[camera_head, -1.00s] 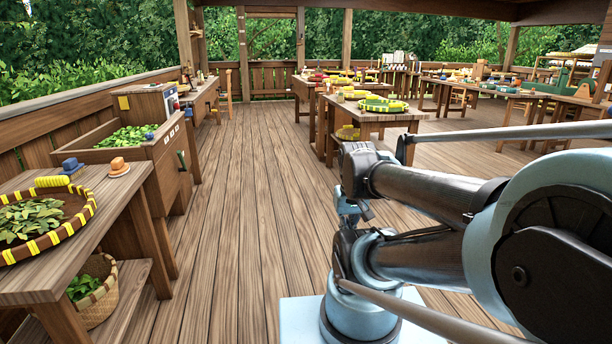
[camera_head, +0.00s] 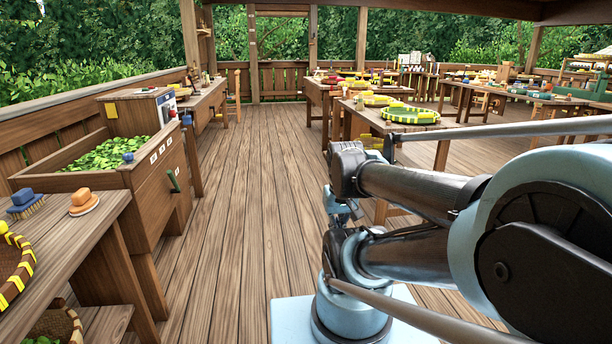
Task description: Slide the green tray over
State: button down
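A round tray (camera_head: 410,115) with a green and yellow striped rim lies on a wooden table (camera_head: 362,119) right of the middle, ahead of me. It stands near the table's right end, some distance beyond my arm. My folded arm fills the right side of the view. The end of the arm near the middle is dark and small, and I cannot make out my gripper's fingers.
A wooden bin of green leaves (camera_head: 110,155) stands at the left. A near-left table (camera_head: 75,240) holds a blue brush (camera_head: 25,202), an orange-topped brush (camera_head: 83,201) and a yellow-striped basket (camera_head: 12,262). The plank floor (camera_head: 235,200) between is clear.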

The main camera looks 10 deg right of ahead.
aim_at(396, 113)
jog(key=z, duration=0.1)
jog(key=i, duration=1.1)
jog(key=z, duration=0.75)
jog(key=i, duration=1.05)
jog(key=z, duration=1)
jog(key=i, duration=0.75)
jog(key=z, duration=0.35)
